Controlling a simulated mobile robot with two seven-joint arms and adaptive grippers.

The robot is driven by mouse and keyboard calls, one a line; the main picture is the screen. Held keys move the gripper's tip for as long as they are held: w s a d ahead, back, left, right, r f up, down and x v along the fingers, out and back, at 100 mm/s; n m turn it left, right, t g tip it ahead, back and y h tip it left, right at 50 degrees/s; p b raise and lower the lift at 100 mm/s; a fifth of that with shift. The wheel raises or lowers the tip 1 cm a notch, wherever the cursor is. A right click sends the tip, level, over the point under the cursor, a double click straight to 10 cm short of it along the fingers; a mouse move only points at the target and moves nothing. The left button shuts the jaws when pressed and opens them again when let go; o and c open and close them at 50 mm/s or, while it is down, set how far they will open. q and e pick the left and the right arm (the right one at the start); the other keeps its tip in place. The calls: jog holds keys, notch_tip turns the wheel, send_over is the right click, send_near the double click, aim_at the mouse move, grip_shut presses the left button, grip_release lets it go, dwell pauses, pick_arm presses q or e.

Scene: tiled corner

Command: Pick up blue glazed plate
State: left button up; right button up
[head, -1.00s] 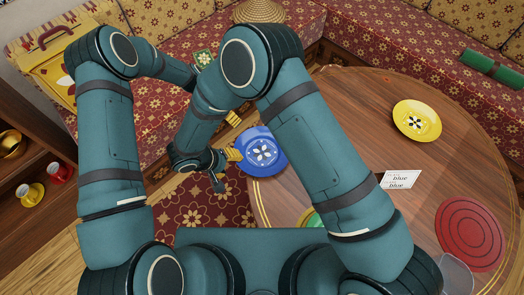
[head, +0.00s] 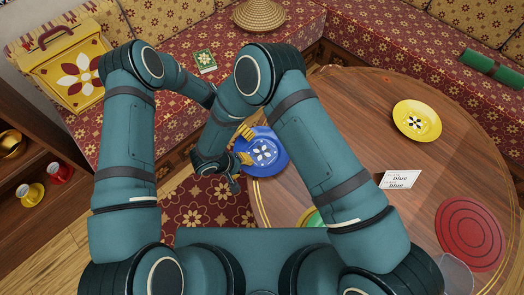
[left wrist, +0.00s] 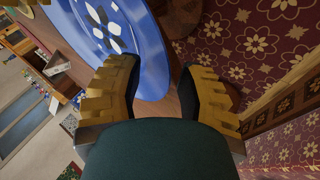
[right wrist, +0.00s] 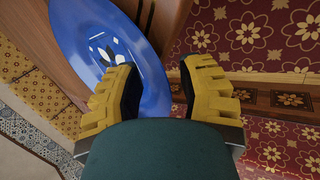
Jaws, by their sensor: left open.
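The blue glazed plate (head: 268,148), with a white and dark flower pattern, lies at the left edge of the round wooden table (head: 350,110). My left gripper (head: 248,132) is at its upper left rim, partly hidden behind my right arm. My right gripper (head: 242,158) is at its left rim, just below. In the left wrist view the plate (left wrist: 145,50) runs behind the left finger, its rim showing between the open fingers. In the right wrist view the plate rim (right wrist: 152,75) also shows between the open fingers. Contact cannot be told.
On the table are a yellow plate (head: 417,121), a card reading "blue" (head: 400,180), a red round piece (head: 471,234) and a mostly hidden green dish (head: 313,218). A patterned bench (head: 330,30) runs behind, with a book (head: 205,60) and a woven cone-shaped lid (head: 260,14).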

pick_arm(q)
grip_shut()
pick_arm(e)
grip_shut()
pick_arm(q)
jog(key=shift+r, duration=0.1)
pick_arm(e)
jog(key=shift+r, duration=0.1)
